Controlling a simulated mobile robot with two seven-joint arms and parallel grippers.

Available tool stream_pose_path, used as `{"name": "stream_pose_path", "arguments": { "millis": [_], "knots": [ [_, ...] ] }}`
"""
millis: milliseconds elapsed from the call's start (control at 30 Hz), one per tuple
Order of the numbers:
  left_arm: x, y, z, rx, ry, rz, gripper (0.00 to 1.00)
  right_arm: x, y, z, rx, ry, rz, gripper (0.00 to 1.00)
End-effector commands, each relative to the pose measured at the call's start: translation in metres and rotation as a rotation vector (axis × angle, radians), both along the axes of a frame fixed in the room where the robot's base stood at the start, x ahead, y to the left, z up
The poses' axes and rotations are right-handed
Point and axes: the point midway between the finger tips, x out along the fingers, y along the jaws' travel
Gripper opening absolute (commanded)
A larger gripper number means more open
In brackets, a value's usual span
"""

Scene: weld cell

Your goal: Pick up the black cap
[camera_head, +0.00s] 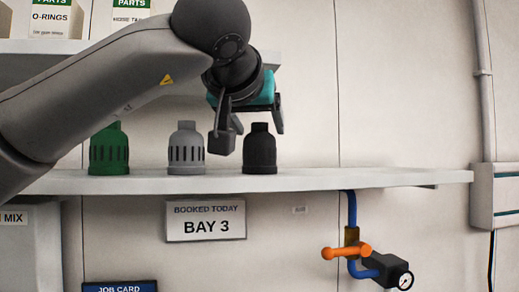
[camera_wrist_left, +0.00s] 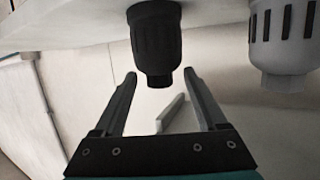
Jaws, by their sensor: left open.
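The black cap (camera_head: 259,152) stands upright on the shelf (camera_head: 330,180), at the right end of a row of caps. My left gripper (camera_head: 250,132) is open and points down above it, with one finger in front of the grey cap's side and the other near the black cap's top right. In the left wrist view, the black cap (camera_wrist_left: 155,40) hangs upside down in the picture, with its narrow neck between the tips of my open left gripper (camera_wrist_left: 160,75). I see no contact. My right gripper is not in view.
A grey slotted cap (camera_head: 187,150) stands close to the left of the black one, and a green cap (camera_head: 109,150) stands farther left. An upper shelf (camera_head: 40,47) holds parts boxes. The lower shelf is clear to the right. A pipe with an orange valve handle (camera_head: 345,252) is below.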

Motion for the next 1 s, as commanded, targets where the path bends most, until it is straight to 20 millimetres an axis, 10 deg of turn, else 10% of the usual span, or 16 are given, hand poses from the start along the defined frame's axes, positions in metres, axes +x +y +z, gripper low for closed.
{"name": "stream_pose_path", "arguments": {
  "millis": [600, 1000],
  "knots": [
    [0.043, -0.009, -0.014, 0.001, 0.001, 0.0, 0.73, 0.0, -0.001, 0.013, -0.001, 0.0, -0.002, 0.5],
    [0.043, -0.009, -0.014, 0.0, 0.002, 0.0, 0.28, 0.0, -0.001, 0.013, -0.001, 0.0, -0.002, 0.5]
  ]
}}
